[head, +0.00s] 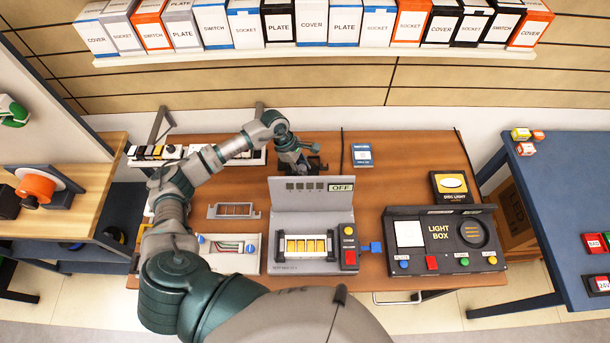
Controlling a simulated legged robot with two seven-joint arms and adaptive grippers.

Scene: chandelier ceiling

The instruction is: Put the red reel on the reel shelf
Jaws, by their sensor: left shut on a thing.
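An orange-red reel (37,187) sits in a dark holder on the wooden-topped table at the far left; it is the only reddish reel I can make out. A green and white reel-like thing (12,111) shows at the left edge, cut off by the frame. I cannot tell for sure which shelf is the reel shelf. My left gripper (300,160) is over the back of the middle table, far to the right of the orange-red reel. It is shut on a small dark thing, mostly hidden by the fingers. My right gripper is out of view.
The middle wooden table (400,172) holds a grey tester (312,195) marked OFF, a black light box (440,267) and a low rack (195,155) at back left. A wall shelf (330,54) carries several labelled boxes. A blue table (570,200) stands at right.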

